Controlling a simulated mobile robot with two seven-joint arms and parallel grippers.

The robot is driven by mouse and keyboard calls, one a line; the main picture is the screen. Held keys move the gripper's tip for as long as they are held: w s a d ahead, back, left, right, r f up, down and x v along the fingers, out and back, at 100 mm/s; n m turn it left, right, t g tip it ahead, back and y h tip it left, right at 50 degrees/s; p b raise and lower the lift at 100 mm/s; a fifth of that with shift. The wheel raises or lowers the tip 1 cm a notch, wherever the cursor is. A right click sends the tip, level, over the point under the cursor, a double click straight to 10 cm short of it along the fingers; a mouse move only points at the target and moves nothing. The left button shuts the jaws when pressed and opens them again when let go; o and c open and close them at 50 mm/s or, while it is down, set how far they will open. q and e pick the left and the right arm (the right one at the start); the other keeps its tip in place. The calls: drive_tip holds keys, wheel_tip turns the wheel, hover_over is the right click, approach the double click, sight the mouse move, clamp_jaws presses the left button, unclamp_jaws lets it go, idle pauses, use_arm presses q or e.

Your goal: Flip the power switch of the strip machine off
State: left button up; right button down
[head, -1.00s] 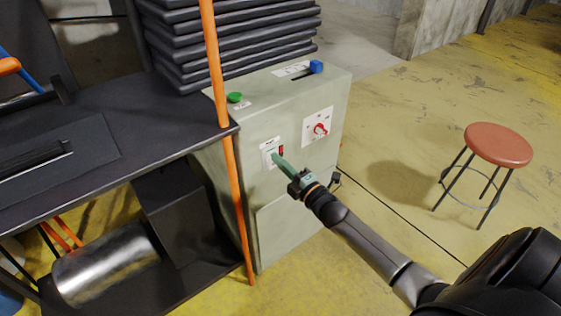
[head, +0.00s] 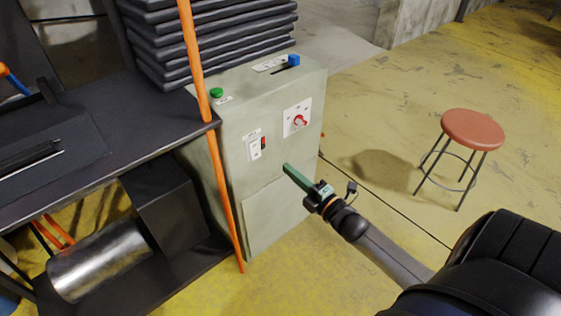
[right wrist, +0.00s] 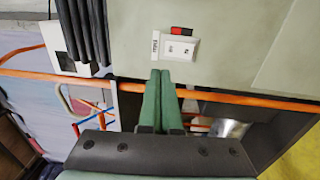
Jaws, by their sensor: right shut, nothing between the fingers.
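The strip machine (head: 222,132) is a pale grey-green cabinet beside the black workbench. Its power switch (head: 255,149) is a white rocker on a white plate on the front face, with a red part (head: 263,142) beside it. I cannot tell which way the rocker is tilted. My right gripper (head: 286,168), with green fingers, is shut and empty. Its tips are apart from the switch, to its lower right in the head view. In the right wrist view the switch plate (right wrist: 179,49) shows just beyond the closed fingertips (right wrist: 160,73). My left gripper is not in view.
A red dial (head: 299,120), a green button (head: 216,92) and a blue slider knob (head: 294,60) are also on the machine. An orange pole (head: 203,90) stands at its left. A red stool (head: 473,130) stands right, with open yellow floor around.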

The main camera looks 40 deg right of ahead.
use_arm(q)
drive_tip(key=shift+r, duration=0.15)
use_arm(e)
drive_tip(key=shift+s+r, duration=0.1)
drive_tip(key=shift+s, duration=0.7)
drive_tip(key=s+a+f+m+g, duration=0.3)
drive_tip(key=s+a+f+m, duration=0.15)
drive_tip(key=a, duration=0.25)
drive_tip(key=s+a+f+m+g+y, duration=0.1)
drive_tip(key=s+a+f+m+g, duration=0.2)
drive_tip(key=s+a+f+m, duration=0.25)
drive_tip(key=s+a+f+m+g, duration=0.3)
drive_tip(key=s+a+m, duration=0.2)
drive_tip(key=a, duration=0.3)
use_arm(q)
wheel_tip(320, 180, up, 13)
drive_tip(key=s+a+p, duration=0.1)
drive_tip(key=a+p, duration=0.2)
drive_tip(key=p, duration=1.4)
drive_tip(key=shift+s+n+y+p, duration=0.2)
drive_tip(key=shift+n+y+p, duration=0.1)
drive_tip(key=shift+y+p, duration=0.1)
use_arm(e)
wheel_tip(320, 180, up, 13)
drive_tip(key=s+d+m, duration=0.1)
drive_tip(key=s+m, duration=0.1)
drive_tip(key=shift+s+r, duration=0.15)
drive_tip(key=shift+s, duration=0.1)
